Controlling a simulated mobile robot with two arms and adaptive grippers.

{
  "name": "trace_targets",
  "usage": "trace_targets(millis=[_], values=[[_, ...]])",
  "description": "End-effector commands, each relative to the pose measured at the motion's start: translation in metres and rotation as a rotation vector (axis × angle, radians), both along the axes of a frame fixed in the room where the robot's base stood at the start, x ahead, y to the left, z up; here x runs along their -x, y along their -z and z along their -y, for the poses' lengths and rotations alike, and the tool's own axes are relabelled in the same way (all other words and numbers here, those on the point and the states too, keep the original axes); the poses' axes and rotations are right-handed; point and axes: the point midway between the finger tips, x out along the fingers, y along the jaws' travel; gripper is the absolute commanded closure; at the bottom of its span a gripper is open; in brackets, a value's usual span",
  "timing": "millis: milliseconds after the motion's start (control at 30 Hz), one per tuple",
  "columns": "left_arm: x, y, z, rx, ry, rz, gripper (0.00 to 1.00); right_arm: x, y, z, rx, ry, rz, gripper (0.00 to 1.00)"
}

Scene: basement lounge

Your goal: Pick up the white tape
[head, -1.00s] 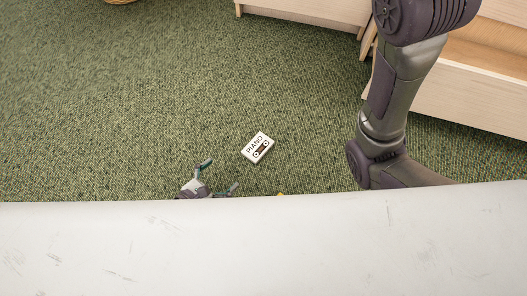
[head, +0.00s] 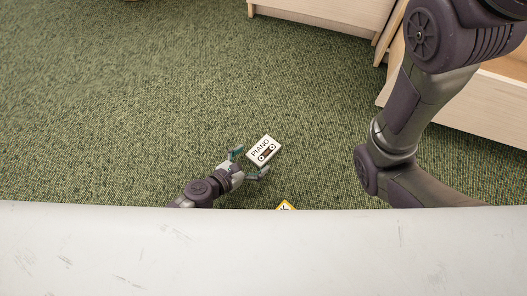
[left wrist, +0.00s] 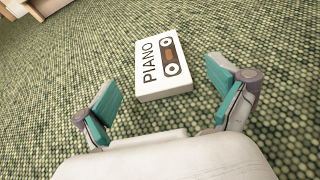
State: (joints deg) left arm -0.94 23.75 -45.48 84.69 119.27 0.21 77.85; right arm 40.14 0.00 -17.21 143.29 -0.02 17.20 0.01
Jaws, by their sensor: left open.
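The white tape (head: 263,151), a small box marked PIANO with a cassette drawing, lies flat on the green carpet. It also shows in the left wrist view (left wrist: 158,79), ahead of the fingers and slightly above the middle. My left gripper (head: 251,163) is open just below and left of the tape in the head view.
A yellow-edged item (head: 286,205) shows partly behind the edge of a white surface (head: 260,250) across the bottom of the head view. Pale wooden furniture (head: 325,14) stands at the top and right. Open carpet (head: 110,110) lies to the left.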

Motion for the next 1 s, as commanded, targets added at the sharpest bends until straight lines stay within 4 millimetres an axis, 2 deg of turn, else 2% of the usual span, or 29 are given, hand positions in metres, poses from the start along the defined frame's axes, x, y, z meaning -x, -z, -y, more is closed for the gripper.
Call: trace_targets(millis=[33, 200, 467, 833, 1000], values=[[-0.008, 0.009, 0.004, -0.001, 0.0, 0.004, 0.04, 0.0, 0.01, 0.0, 0.0, 0.0, 0.0, 0.6], [-0.018, 0.012, 0.015, 0.001, 0.0, 0.001, 0.04, 0.0, 0.013, 0.0, 0.0, 0.0, -0.001, 0.6], [-0.019, 0.012, 0.016, 0.0, -0.001, 0.0, 0.06, 0.0, 0.012, 0.0, 0.001, 0.001, -0.001, 0.6], [-0.019, 0.012, 0.016, 0.0, 0.0, 0.0, 0.68, 0.0, 0.012, 0.0, 0.0, 0.0, -0.001, 0.6], [-0.019, 0.011, 0.016, 0.0, 0.0, 0.0, 0.69, 0.0, 0.012, 0.0, 0.0, 0.0, -0.001, 0.6]])
